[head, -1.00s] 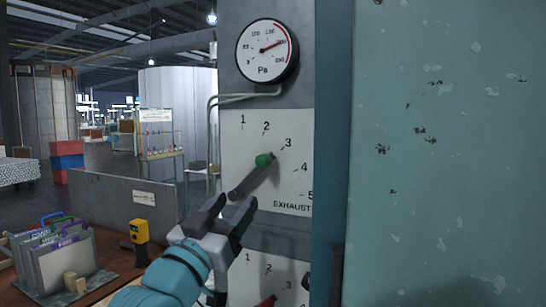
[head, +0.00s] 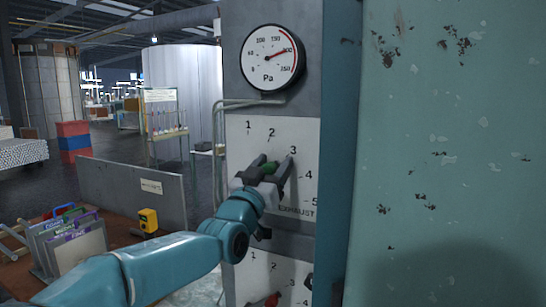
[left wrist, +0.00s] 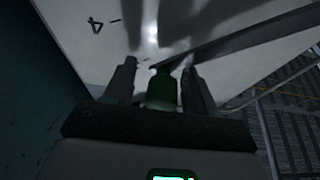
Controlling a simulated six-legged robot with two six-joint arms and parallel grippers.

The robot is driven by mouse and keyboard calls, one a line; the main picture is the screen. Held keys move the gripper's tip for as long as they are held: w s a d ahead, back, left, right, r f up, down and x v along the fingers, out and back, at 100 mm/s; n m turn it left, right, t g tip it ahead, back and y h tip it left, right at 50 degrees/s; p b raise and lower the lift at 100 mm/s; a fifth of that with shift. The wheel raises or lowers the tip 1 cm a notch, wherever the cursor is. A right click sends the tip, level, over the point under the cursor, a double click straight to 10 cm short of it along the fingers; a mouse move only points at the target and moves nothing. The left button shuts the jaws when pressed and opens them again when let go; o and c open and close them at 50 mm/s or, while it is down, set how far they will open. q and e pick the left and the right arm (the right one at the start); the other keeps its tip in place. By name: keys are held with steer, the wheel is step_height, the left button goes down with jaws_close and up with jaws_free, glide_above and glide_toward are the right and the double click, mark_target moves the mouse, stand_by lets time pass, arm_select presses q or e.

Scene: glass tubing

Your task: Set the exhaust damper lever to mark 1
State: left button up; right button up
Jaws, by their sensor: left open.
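The white exhaust dial plate (head: 240,152) carries marks 1 to 5 and the word EXHAUST. Its lever has a green knob (head: 271,166) and points about toward mark 3; most of its bar is hidden behind my gripper in the head view. My left gripper (head: 276,161) is open, with one finger on each side of the knob. The left wrist view shows the green knob (left wrist: 162,90) between the two fingers, with the dark lever bar (left wrist: 235,42) running off to the upper right. Contact with the knob cannot be told. My right gripper is not in view.
A pressure gauge (head: 270,57) sits above the plate. A second numbered plate (head: 242,275) with a red knob (head: 272,299) is below. A large teal panel (head: 450,170) closes off the right side. A bench with a folder rack (head: 78,250) and a yellow device (head: 148,219) is at lower left.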

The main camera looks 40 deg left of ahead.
arm_select(q)
steer(key=shift+s+a+r, duration=0.1)
steer(key=shift+a, duration=0.1)
steer(key=shift+d, duration=0.1)
jaws_close()
steer(key=shift+s+a+r+n+y+b, duration=0.1)
steer(key=shift+a+r+n+y+b, duration=0.15)
steer(key=shift+a+n+b, duration=0.25)
steer(key=shift+s+a+r+n+y+b, duration=0.1)
steer(key=shift+a+r+n+y+b, duration=0.2)
steer(key=shift+n, duration=0.4)
steer(key=a+n, duration=0.1)
steer(key=n, duration=0.1)
steer(key=s+a+r+n+g+y, duration=0.1)
steer(key=a+n, duration=0.1)
steer(key=a+r+n+g+y, duration=0.1)
steer(key=n, duration=0.1)
steer(key=shift+s+a+r+y, duration=0.15)
steer(key=shift+a+y, duration=0.1)
steer(key=shift+a, duration=0.05)
steer(key=shift+s+a+r+n+g+y, duration=0.1)
steer(key=shift+s+a+n+g+y, duration=0.2)
steer(key=shift+a+n, duration=0.4)
steer(key=shift+s+a+n+g+y, duration=0.15)
steer(key=shift+a+n+g, duration=0.25)
steer(key=shift+n, duration=0.5)
steer(key=shift+w, duration=0.1)
